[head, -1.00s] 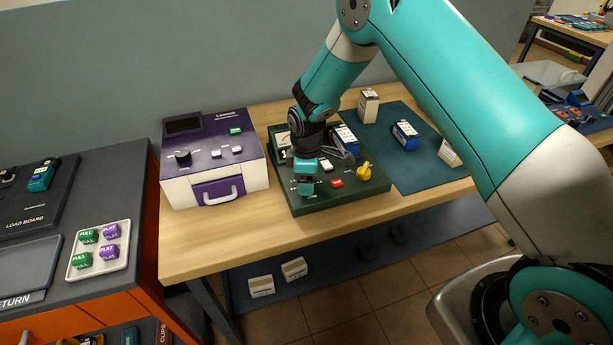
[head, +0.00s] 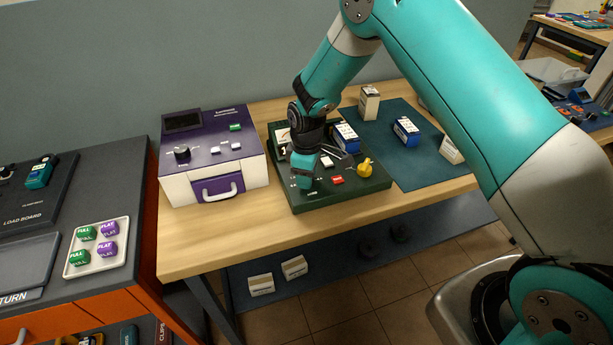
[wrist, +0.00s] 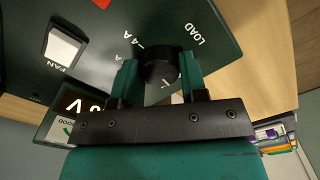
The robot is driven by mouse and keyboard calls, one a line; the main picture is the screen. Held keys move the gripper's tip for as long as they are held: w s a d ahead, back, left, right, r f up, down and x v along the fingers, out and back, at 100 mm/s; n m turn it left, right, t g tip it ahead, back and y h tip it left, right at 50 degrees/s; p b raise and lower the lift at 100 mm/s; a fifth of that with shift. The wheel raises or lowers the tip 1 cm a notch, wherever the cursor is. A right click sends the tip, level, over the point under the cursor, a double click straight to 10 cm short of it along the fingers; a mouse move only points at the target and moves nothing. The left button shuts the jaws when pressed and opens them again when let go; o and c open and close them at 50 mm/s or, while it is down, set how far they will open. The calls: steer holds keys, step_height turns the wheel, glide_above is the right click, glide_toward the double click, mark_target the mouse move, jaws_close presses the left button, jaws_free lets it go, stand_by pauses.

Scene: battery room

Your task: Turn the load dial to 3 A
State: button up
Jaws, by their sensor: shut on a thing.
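The load dial (wrist: 160,67) is a round black knob on the dark green test panel (head: 345,197). In the wrist view the word LOAD and a "4 A" mark show beside it; other marks are partly covered, and I cannot read which value the dial points at. My gripper (wrist: 158,76) has its two teal fingers on either side of the knob, shut on it. In the head view my gripper (head: 304,180) is at the panel's left front part, and it hides the dial there.
A white FAN switch (wrist: 62,46) sits near the dial. A red button (head: 338,180) and a yellow knob (head: 365,167) are on the panel to the right. A blue-and-white box (head: 346,137) stands behind. A purple-topped tester (head: 212,160) is to the left.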

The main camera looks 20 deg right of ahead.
steer(key=m+b, duration=0.1)
steer(key=m, duration=0.2)
steer(key=shift+m, duration=0.4)
steer(key=m+b, duration=0.1)
steer(key=m, duration=0.2)
steer(key=shift+m, duration=0.3)
steer(key=m+b, duration=0.1)
steer(key=m, duration=0.2)
steer(key=shift+m, duration=0.3)
steer(key=m, duration=0.3)
steer(key=shift+m+b, duration=0.3)
steer(key=shift+b, duration=0.1)
steer(key=m, duration=0.5)
steer(key=shift+b, duration=0.4)
steer(key=m, duration=0.4)
steer(key=shift+m, duration=0.3)
steer(key=o, duration=0.9)
